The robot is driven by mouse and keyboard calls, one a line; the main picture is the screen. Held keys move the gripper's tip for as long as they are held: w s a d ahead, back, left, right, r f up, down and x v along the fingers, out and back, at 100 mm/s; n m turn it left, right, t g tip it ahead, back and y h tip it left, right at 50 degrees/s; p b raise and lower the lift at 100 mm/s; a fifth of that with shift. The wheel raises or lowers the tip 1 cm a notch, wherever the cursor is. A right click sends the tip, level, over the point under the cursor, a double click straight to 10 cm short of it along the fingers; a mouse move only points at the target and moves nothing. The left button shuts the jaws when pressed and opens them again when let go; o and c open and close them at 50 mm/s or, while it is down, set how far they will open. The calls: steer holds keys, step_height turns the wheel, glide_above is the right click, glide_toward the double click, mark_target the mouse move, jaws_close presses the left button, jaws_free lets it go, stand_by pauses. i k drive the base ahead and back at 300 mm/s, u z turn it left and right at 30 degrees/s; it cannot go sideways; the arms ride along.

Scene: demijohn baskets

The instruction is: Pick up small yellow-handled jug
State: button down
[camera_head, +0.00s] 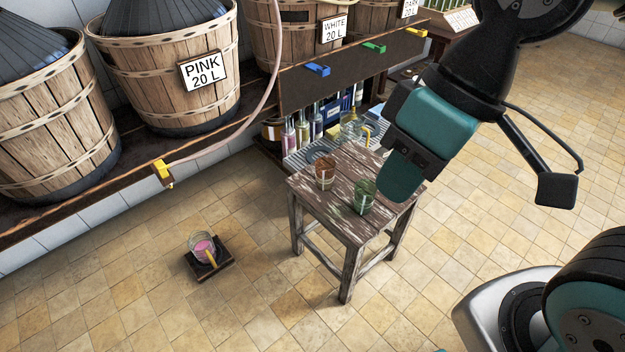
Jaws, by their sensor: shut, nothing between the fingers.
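A small clear jug (202,246) with pink liquid inside and a yellow handle stands upright on a low dark stand on the floor, left of the stool. Another clear glass vessel (350,131) with a yellow handle-like part beside it stands on the ribbed rack behind the stool; I cannot tell its size well. My gripper (396,188) is at the upper right, pointing down over the right side of the stool. Its teal fingers look shut with nothing held. It is well apart from the jug on the floor and hides part of the stool top.
A worn wooden stool (338,204) carries a brownish glass (325,172) and a greenish glass (364,194). Basketed demijohns, one labelled PINK 20 L (168,75), line a shelf with colored taps. A hose hangs to the yellow tap (162,171). Tiled floor (130,290) is clear in front.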

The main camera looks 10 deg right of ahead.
mark_target(201, 243)
steer(key=k, duration=0.45)
steer(key=u, duration=0.65)
steer(key=i, duration=1.35)
steer(key=u, duration=0.25)
